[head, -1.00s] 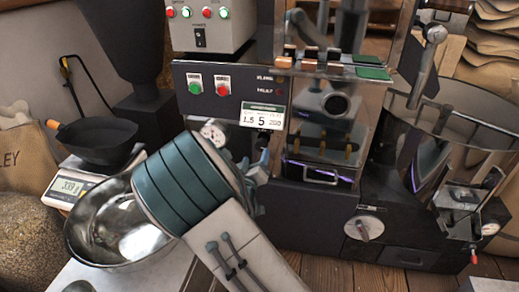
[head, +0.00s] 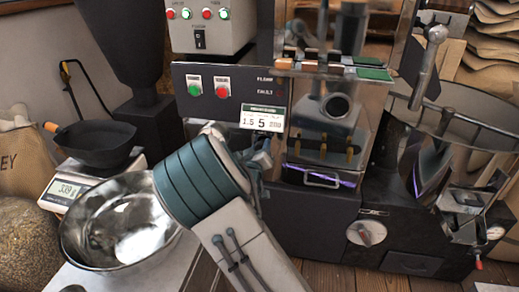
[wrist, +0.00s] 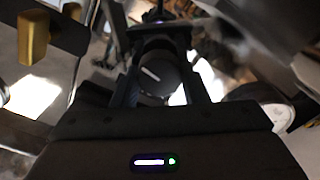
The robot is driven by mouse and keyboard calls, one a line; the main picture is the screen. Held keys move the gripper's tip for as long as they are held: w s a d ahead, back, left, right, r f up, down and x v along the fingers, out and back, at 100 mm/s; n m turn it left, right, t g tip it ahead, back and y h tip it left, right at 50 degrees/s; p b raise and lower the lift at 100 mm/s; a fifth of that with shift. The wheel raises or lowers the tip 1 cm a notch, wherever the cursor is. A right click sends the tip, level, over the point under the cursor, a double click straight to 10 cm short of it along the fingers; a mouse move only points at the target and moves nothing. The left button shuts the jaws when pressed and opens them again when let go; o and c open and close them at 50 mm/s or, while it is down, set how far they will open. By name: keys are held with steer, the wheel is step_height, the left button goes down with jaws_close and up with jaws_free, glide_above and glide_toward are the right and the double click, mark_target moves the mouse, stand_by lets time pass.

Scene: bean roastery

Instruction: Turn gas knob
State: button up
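In the wrist view a dark round knob (wrist: 158,74) with a white pointer line shows between and just beyond my fingertips; I take it for the gas knob. My gripper (wrist: 162,85) has its two dark fingers apart, one on each side of the knob; no clear contact shows. In the head view my gripper (head: 262,158) is at the roaster's front, below the "1.5 5" label plate (head: 262,118). My wrist hides the knob there. Another round silver knob with a pointer (head: 366,233) sits low on the roaster's front, to the right of my gripper.
A panel with green and red buttons (head: 208,86) is above my arm. A steel bowl (head: 85,240) is close on the left, by a scale with a black pan (head: 95,140). The roaster's glossy chute (head: 322,140) and cooling drum (head: 470,128) are on the right.

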steer(key=shift+r+n+p, duration=0.1)
steer(key=shift+n+p, duration=0.2)
steer(key=shift+p, duration=0.15)
steer(key=n+p, duration=0.3)
steer(key=p, duration=0.1)
steer(key=n+p, duration=0.5)
steer(key=shift+a+n, duration=0.1)
steer(key=shift+n, duration=0.3)
steer(key=n+p, duration=0.1)
steer(key=n, duration=0.4)
steer(key=shift+f+n+p, duration=0.3)
steer(key=shift+f+p, duration=0.1)
steer(key=n, duration=0.4)
steer(key=shift+f+n, duration=0.15)
steer(key=shift+n, duration=0.25)
steer(key=o, duration=1)
steer(key=shift+s, duration=0.1)
